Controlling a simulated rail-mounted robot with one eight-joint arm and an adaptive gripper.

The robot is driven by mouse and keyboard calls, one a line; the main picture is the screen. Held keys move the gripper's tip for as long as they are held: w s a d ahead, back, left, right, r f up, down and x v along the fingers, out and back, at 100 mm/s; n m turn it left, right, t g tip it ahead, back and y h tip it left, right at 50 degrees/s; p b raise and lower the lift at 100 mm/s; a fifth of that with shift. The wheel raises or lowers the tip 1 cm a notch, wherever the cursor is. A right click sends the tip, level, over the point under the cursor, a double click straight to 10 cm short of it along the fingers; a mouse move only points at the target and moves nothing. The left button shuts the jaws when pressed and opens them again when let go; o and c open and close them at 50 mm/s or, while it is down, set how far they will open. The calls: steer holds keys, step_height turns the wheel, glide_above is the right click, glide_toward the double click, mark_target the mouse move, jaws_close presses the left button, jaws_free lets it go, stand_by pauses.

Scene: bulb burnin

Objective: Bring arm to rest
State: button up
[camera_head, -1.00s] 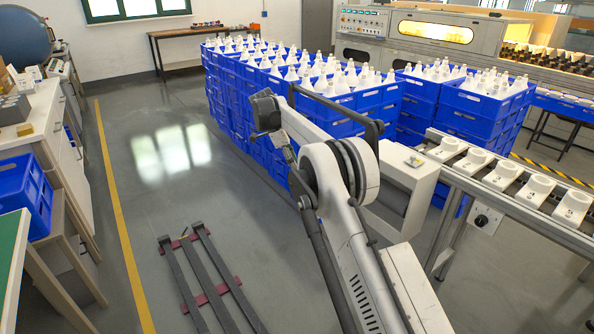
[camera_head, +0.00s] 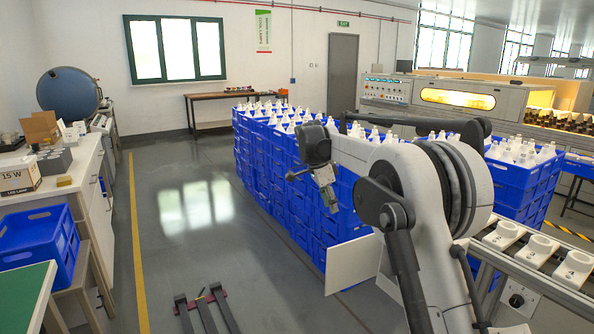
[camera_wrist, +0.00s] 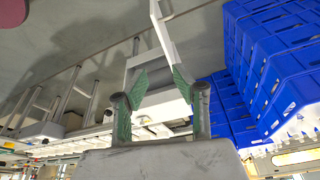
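My arm (camera_head: 440,195) is folded in the right half of the head view, its dark wrist hanging in front of the stacked blue crates. My gripper (camera_head: 327,197) hangs at the end of the wrist, pointing down, small in this view. In the wrist view my gripper (camera_wrist: 160,72) shows two dark fingers with green pads, set apart. I see nothing held between them; a pale panel and frame appear beyond the gap.
Blue crates (camera_head: 285,185) of white bulbs stand behind the gripper. A conveyor (camera_head: 540,270) with white holders runs at right. A white counter (camera_head: 85,170) stands left. The floor along the yellow line (camera_head: 137,230) is clear.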

steer(key=s+d+r+n+t+y+p, duration=0.1)
steer(key=s+d+r+n+p, duration=0.2)
steer(key=s+r, duration=0.65)
steer(key=s+d+r+n+t+y, duration=0.15)
steer(key=s+d+r+n, duration=0.3)
steer(key=s, duration=0.95)
steer(key=s+d+f+n+t+p, duration=0.1)
steer(key=s+f+n, duration=0.2)
steer(key=s, duration=1)
steer(key=s+f+n+t+p, duration=0.2)
steer(key=s+f+n, duration=0.1)
steer(key=s, duration=1)
steer(key=shift+s+d+f+n+y+p, duration=0.15)
steer(key=shift+d+f+n+y+p, duration=0.25)
steer(key=shift+n, duration=0.25)
steer(key=shift+t, duration=0.25)
